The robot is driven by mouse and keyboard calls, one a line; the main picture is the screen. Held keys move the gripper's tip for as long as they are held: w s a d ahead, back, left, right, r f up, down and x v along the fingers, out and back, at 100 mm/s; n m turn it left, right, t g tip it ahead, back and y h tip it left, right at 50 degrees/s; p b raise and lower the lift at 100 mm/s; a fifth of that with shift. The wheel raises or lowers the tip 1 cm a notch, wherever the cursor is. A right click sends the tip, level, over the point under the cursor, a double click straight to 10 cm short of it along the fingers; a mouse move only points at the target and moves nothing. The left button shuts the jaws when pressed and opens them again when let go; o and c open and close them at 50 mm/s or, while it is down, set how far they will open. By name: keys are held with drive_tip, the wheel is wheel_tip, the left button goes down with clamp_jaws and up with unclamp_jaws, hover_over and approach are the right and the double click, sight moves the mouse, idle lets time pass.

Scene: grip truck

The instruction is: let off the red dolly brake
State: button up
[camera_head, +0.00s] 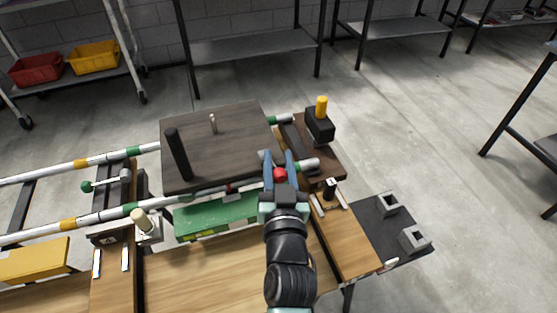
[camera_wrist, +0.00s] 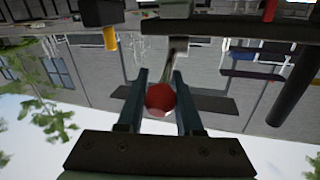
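The red brake knob (camera_head: 280,174) is a round ball near the right end of the dark-topped dolly. In the wrist view the red knob (camera_wrist: 160,100) sits between my two fingers, at the end of a short pale lever (camera_wrist: 178,62). My gripper (camera_head: 278,156) reaches in from the front, its blue-grey fingers spread on either side of the ball. In the wrist view my gripper (camera_wrist: 160,75) shows little room between ball and fingers; contact is not clear. The lever's base is mostly hidden by my gripper in the head view.
A dark deck (camera_head: 220,140) with an upright black post (camera_head: 178,153) lies left of my gripper. A black block with a yellow knob (camera_head: 321,107) stands behind right. A green-knobbed lever (camera_head: 87,186) and a cream knob (camera_head: 141,219) are farther left.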

clamp_jaws()
idle(0.8)
drive_tip(key=shift+r+p, duration=0.2)
drive_tip(key=shift+p, duration=0.4)
drive_tip(key=w+r+g+p, duration=0.1)
drive_tip(key=g+p, duration=0.1)
drive_tip(key=p, duration=0.5)
drive_tip(key=w+r+n+g+h+p, duration=0.1)
drive_tip(key=g+p, duration=0.2)
drive_tip(key=p, duration=0.4)
drive_tip(key=w+a+r+g+p, duration=0.1)
drive_tip(key=g+p, duration=0.2)
drive_tip(key=p, duration=0.4)
drive_tip(key=shift+w+r+n, duration=0.1)
drive_tip(key=shift+w+n, duration=0.15)
drive_tip(key=shift+n, duration=0.05)
drive_tip(key=shift+w+a+g+h+p, duration=0.25)
drive_tip(key=shift+w+g+h+p, duration=0.35)
drive_tip(key=shift+g, duration=0.6)
drive_tip(key=shift+w+a+f+n+g+h, duration=0.1)
drive_tip(key=shift+w+f+n+g+h, duration=0.2)
drive_tip(key=shift+g, duration=0.45)
drive_tip(key=shift+w+a+f+n+g, duration=0.1)
drive_tip(key=shift+w+g, duration=0.3)
drive_tip(key=shift+g, duration=0.35)
